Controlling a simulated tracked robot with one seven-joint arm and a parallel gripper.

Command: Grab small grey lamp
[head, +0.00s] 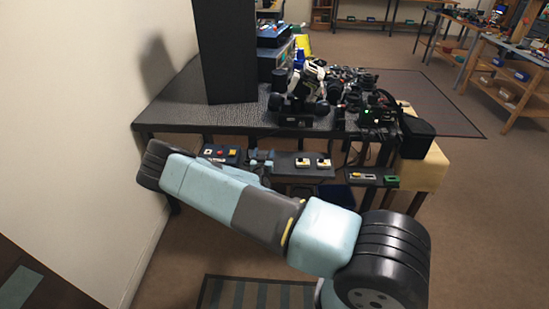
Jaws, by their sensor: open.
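I cannot pick out a small grey lamp in the head view. Many small dark items lie crowded on the right half of the dark table (190,118), too small to tell apart. A black and white device (303,92) stands near the table's middle. My arm crosses the foreground from lower right to left, in front of the table. My gripper cannot be made out. A small teal part (262,158) shows just behind my arm, below the tabletop, and I cannot tell what it is. My arm hides part of the space under the table.
A tall black panel (224,50) stands on the table's left part, near the wall. Small boxes with coloured parts sit on a lower shelf (290,163). A black bag (417,138) is at the table's right end, by a yellowish block (422,172). Open floor (480,220) lies to the right.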

